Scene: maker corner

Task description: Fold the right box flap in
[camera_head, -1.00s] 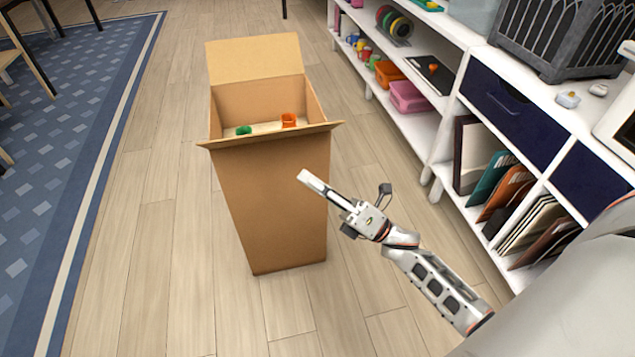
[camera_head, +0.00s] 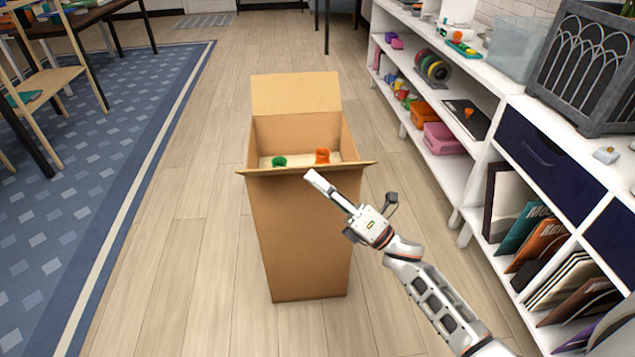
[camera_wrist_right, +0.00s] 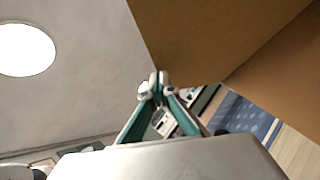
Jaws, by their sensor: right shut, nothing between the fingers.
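A tall open cardboard box (camera_head: 300,240) stands on the floor in the middle of the head view. Its far flap (camera_head: 295,94) stands up and its near flap (camera_head: 300,171) sticks out towards me. I cannot clearly make out a separate right flap. My right gripper (camera_head: 312,177) is shut and empty, in front of the box just below the near flap's edge. I cannot tell whether it touches. In the right wrist view the shut fingers (camera_wrist_right: 158,82) are beside brown cardboard (camera_wrist_right: 215,40). My left gripper is not in view.
A green item (camera_head: 279,161) and an orange item (camera_head: 322,156) show inside the box. A white shelf unit (camera_head: 480,165) with bins and folders runs along the right. A blue rug (camera_head: 90,190) lies left. Wooden floor around the box is clear.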

